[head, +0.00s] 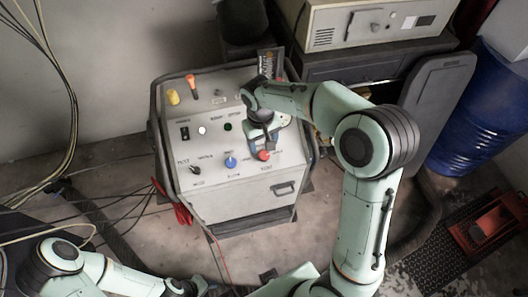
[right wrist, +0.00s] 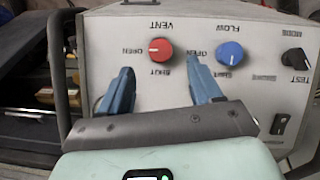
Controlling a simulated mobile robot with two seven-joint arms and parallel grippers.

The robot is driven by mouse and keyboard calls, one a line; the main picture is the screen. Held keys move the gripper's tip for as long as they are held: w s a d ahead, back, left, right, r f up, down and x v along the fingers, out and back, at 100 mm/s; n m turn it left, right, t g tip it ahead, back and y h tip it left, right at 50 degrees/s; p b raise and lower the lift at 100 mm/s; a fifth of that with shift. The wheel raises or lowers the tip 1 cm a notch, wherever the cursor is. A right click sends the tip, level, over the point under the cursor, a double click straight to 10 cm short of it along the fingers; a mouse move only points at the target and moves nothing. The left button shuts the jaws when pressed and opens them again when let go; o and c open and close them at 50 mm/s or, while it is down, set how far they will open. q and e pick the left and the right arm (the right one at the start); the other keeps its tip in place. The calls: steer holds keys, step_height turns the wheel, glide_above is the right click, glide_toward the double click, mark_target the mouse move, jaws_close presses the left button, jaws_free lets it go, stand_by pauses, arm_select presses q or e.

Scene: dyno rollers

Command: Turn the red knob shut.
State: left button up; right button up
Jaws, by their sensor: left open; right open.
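The red knob (right wrist: 161,51) is on the panel of a grey cabinet, under an upside-down VENT label in the right wrist view. A pale mark shows towards the knob's left side. My right gripper (right wrist: 160,68) is open, with its blue fingers spread to either side below the knob; I see no contact. In the head view the right gripper (head: 262,137) is close to the red knob (head: 263,155). My left gripper (head: 190,287) is at the bottom edge, far from the panel.
A blue FLOW knob (right wrist: 230,54) is close to the right finger in the right wrist view. A black MODE knob (right wrist: 295,57) is further right. The cabinet (head: 235,205) has a dark tubular frame. A blue barrel (head: 485,120) and cables (head: 70,110) stand apart.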

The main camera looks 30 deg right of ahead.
mark_target(265, 154)
steer(key=f, duration=0.7)
steer(key=shift+w+d, duration=0.1)
steer(key=shift+d, duration=0.15)
steer(key=c, duration=1)
